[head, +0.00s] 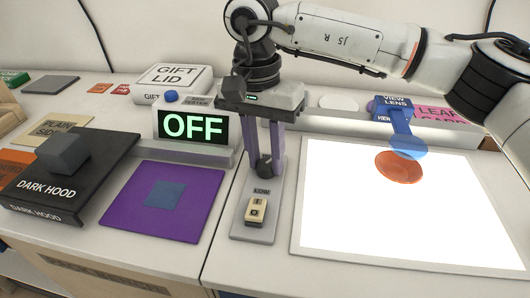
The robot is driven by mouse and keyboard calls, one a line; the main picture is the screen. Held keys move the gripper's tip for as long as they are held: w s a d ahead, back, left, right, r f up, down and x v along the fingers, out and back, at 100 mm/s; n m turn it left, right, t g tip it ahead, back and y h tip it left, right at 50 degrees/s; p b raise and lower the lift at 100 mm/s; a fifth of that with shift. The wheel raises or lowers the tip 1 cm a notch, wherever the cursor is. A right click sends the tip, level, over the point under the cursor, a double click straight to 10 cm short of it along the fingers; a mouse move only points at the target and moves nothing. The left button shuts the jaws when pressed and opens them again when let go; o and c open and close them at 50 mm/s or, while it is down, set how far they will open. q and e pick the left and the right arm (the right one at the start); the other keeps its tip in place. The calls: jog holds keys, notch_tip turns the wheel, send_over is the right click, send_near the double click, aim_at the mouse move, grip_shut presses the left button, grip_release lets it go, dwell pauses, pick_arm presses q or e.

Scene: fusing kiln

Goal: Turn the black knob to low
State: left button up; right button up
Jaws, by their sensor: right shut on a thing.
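The black knob (264,167) is on the grey control plate (240,226), above a small label that reads "LOW" (262,190). My right gripper (264,172) points down from above, with its two purple fingers on either side of the knob and shut on it. The knob's upper part is partly hidden between the fingers, and I cannot tell which way its pointer faces. A cream rocker switch (256,210) is on the same plate, below the label. My left gripper is not in view.
A display reading "OFF" (193,127) stands to the left, behind a purple mat (120,222) with a blue square. A bright white panel (400,225) with an orange disc (398,172) and a blue lens lies right. A dark hood (95,165) is far left.

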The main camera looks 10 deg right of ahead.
jog(key=m, duration=0.3)
jog(key=shift+d+m, duration=0.15)
jog(key=shift+m, duration=0.25)
jog(key=m, duration=0.3)
jog(key=shift+m+y, duration=0.3)
jog(key=m, duration=0.3)
jog(key=shift+d+m, duration=0.1)
jog(key=shift+m, duration=0.2)
jog(key=m, duration=0.3)
jog(key=shift+s+m+y, duration=0.1)
jog(key=shift+m+y, duration=0.2)
jog(key=m, duration=0.2)
jog(key=shift+m, duration=0.4)
jog(key=m+b, duration=0.1)
jog(key=m, duration=0.2)
jog(key=shift+s+m, duration=0.1)
jog(key=shift+m, duration=0.2)
jog(key=m, duration=0.5)
jog(key=shift+y+b, duration=0.3)
jog(key=shift+b, duration=0.05)
jog(key=shift+s+m+t, duration=0.1)
jog(key=shift+m+t, duration=0.2)
jog(key=shift+m, duration=0.6)
jog(key=shift+r, duration=0.1)
